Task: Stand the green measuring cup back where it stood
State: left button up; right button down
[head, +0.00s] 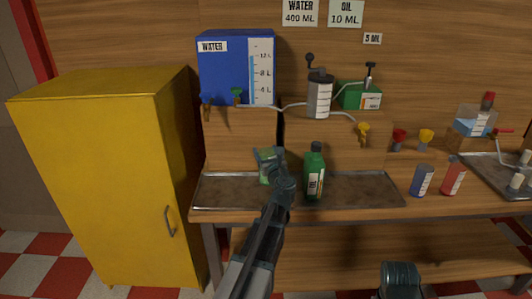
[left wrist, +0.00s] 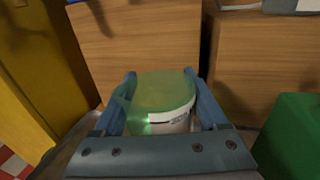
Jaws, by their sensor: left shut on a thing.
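The green measuring cup (head: 265,167) is a translucent cup with a pale printed band. It is upright over the left part of the metal tray (head: 225,192), just left of the green bottle (head: 315,172). My left gripper (head: 271,165) is shut on its sides. In the left wrist view the cup (left wrist: 163,95) sits between the two blue fingers, with a yellow-green surface inside. Whether its base touches the tray is hidden. Of my right arm, only a dark part shows at the bottom of the head view; its fingers are not seen.
A blue water tank (head: 236,70) with a tap stands on a wooden step behind. A grey dispenser (head: 319,95) and a green box (head: 358,95) stand to its right. Blue and red bottles (head: 422,181) stand right of the tray. A yellow cabinet (head: 100,180) is at left.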

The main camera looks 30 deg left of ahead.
pick_arm(q)
jog(key=shift+f+b, duration=2.75)
jog(key=shift+f, duration=0.25)
jog(key=shift+f+b, duration=0.6)
jog(key=o, duration=1.5)
jog(key=v, duration=1.4)
jog(key=s+d+f+n+g+h, duration=0.3)
jog(key=s+d+f+n+g, duration=0.1)
jog(key=d+f+n, duration=0.35)
jog(key=s+d+f+n+g+h, duration=0.35)
jog(key=d+f+n, duration=0.25)
jog(key=f+n, duration=0.3)
jog(key=s+d+f+n+g+h, duration=0.2)
jog(key=s+d+f+n+g, duration=0.1)
jog(key=s+d, duration=0.4)
jog(key=s+d+f+n+g+h, duration=0.25)
jog(key=s+d+n, duration=0.2)
jog(key=d, duration=0.35)
notch_tip(320, 180, up, 19)
jog(key=p, duration=1.8)
jog(key=shift+s+d+f+m+h, duration=0.25)
jog(key=shift+d+m+h, duration=0.05)
jog(key=shift+d+m, duration=0.1)
